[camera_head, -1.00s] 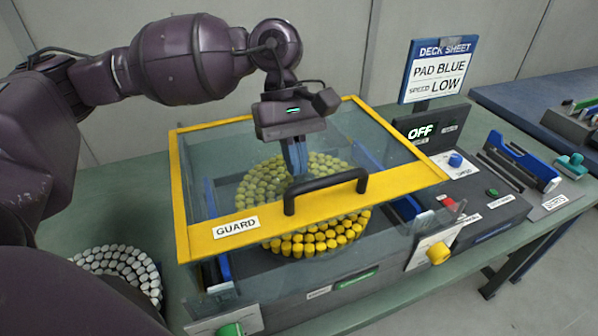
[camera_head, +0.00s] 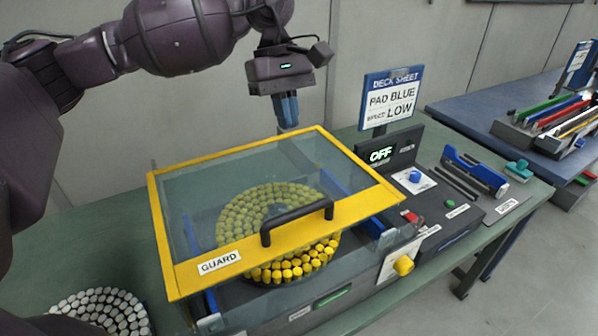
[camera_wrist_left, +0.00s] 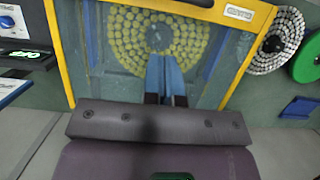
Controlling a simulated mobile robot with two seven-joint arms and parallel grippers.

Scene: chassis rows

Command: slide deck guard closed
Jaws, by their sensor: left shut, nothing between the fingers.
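The deck guard (camera_head: 245,258) is a clear panel in a yellow frame with a black handle (camera_head: 297,221) on its front bar. It lies over the deck, and a round bed of yellow pads (camera_head: 262,215) shows through it. The front pads stick out past the guard's front bar. My left gripper (camera_head: 288,125) is shut and empty, above the guard's back edge and apart from the handle. In the left wrist view its blue fingers (camera_wrist_left: 165,75) are together over the clear panel. My right gripper is not in view.
A sign (camera_head: 390,98) reads PAD BLUE, SPEED LOW. A display (camera_head: 381,154) reads OFF. A blue-handled tool (camera_head: 475,172) rests at right. White pads (camera_head: 103,310) sit at lower left. A second table (camera_head: 470,110) stands behind.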

